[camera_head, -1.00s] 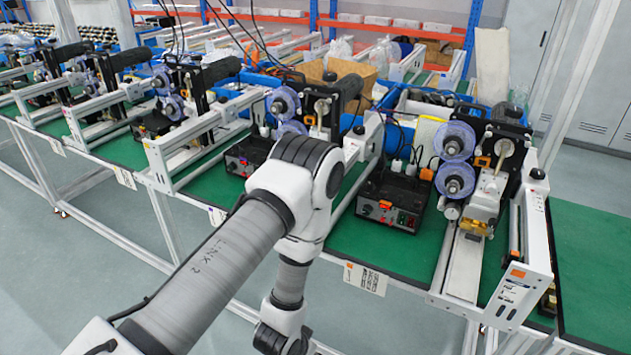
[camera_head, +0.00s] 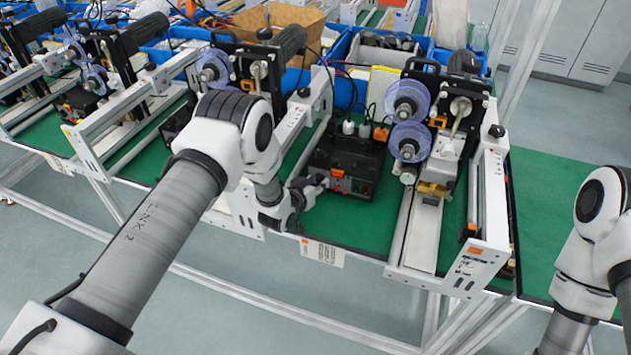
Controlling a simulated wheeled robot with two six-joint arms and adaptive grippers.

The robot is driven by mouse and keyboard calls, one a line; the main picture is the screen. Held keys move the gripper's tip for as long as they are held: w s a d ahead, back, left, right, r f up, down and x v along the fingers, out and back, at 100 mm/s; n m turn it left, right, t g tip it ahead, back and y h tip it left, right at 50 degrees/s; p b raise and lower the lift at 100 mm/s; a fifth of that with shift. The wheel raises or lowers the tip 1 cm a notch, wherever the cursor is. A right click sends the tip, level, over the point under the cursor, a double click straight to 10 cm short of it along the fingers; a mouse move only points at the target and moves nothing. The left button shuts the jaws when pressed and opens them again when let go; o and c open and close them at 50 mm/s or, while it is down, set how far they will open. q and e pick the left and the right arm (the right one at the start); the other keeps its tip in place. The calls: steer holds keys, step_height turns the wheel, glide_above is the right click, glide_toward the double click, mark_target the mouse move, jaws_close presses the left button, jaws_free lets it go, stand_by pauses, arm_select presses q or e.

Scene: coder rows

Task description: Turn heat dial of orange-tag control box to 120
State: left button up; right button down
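The black control box (camera_head: 351,153) sits on the green bench top in the centre of the head view. It has an orange tag (camera_head: 337,171) on its front face, with small red and green parts to the right. My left gripper (camera_head: 318,182) is at the left end of that front face, by the lower left corner. The gripper and wrist hide the left part of the front, so the heat dial and its reading cannot be made out. The fingers are too small to show whether they are open or shut. My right arm shows at the right edge; its gripper is out of view.
A coder machine with blue spools (camera_head: 408,141) and a white rail frame (camera_head: 478,215) stands right of the box. Another rail (camera_head: 312,100) runs on its left. A paper label (camera_head: 322,253) hangs at the bench's front edge. Green bench top in front of the box is clear.

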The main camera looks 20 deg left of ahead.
arm_select(q)
steer(key=shift+s+r, duration=0.1)
steer(key=shift+s, duration=0.05)
jaws_close()
